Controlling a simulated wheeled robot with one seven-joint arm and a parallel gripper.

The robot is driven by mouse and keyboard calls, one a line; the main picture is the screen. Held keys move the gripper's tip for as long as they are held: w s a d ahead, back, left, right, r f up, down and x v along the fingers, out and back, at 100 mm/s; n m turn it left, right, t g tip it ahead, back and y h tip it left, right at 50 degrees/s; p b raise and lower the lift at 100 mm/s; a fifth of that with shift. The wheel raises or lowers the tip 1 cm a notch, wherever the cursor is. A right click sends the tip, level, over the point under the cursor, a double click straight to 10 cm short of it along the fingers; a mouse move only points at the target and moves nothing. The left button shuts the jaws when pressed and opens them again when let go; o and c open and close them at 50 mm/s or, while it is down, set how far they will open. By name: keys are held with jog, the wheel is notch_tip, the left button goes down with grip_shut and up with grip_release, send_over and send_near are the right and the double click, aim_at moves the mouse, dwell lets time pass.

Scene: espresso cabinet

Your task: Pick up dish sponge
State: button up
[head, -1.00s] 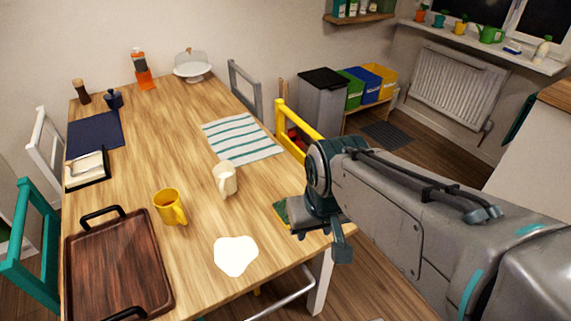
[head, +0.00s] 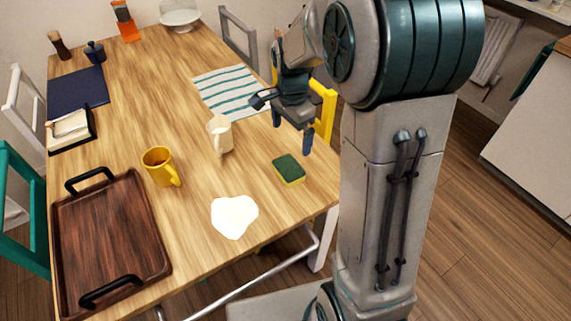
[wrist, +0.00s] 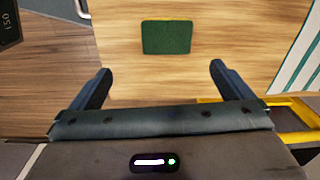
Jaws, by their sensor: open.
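The dish sponge (head: 289,169), green on top with a yellow side, lies flat on the wooden table near its right edge. It also shows in the wrist view (wrist: 166,38), ahead of my gripper and roughly centred between the fingers. My gripper (head: 291,132) is open and empty, above the table's right edge, beyond the sponge in the head view and apart from it. In the wrist view both dark fingers of my gripper (wrist: 160,80) are spread wide with only table between them.
A white spill (head: 235,216) lies left of the sponge. A cream mug (head: 220,136), a yellow mug (head: 160,166) and a brown tray (head: 110,240) stand further left. A striped cloth (head: 230,93) lies behind. A yellow chair (head: 325,108) stands at the table's right edge.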

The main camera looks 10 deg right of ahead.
jog(key=w+f+m, duration=0.1)
jog(key=f, duration=0.1)
send_near(289, 167)
notch_tip(289, 167, down, 5)
jog(key=shift+f, duration=0.1)
jog(key=shift+w+f, duration=0.1)
jog(key=shift+f, duration=2.15)
jog(key=c, duration=0.8)
